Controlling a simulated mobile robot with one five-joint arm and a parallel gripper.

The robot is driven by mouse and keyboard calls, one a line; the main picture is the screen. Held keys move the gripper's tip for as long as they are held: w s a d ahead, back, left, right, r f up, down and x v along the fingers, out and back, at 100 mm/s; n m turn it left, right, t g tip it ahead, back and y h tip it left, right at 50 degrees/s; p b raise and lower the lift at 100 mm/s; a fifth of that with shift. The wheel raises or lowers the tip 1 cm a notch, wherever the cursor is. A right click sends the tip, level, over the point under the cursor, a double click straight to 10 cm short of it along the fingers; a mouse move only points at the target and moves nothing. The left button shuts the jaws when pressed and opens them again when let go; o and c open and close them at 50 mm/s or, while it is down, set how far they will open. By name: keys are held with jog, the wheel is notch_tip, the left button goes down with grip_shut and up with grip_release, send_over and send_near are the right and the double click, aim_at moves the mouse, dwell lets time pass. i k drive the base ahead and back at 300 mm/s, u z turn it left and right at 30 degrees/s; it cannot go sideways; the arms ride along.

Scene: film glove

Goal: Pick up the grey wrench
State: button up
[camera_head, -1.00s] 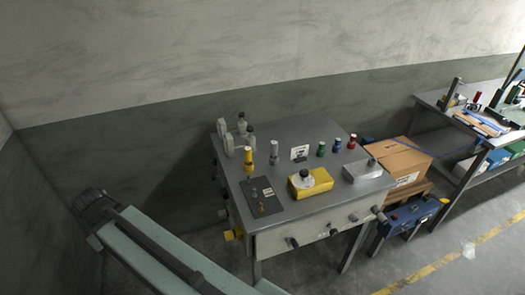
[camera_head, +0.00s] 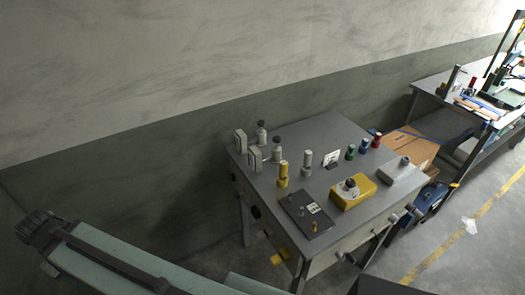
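I cannot make out a grey wrench in this view. The grey worktable (camera_head: 345,135) stands in the middle, against the wall. On it are a yellow box with a dark knob (camera_head: 352,190), a dark plate with small fittings (camera_head: 306,214), a grey block (camera_head: 403,172) and several small upright cylinders, yellow, grey, green, blue and red. My gripper is not recognisable in view. A dark shape cut off at the bottom edge, right of centre, is too partial to identify.
A pale green beam with a dark rail and dark end fitting (camera_head: 100,255) crosses the lower left. A cardboard box (camera_head: 408,150) and a blue case (camera_head: 432,198) are right of the table. Another cluttered bench (camera_head: 430,84) stands farther right.

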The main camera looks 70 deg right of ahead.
aim_at(307, 155)
jog(key=i, duration=0.8)
jog(key=z, duration=1.8)
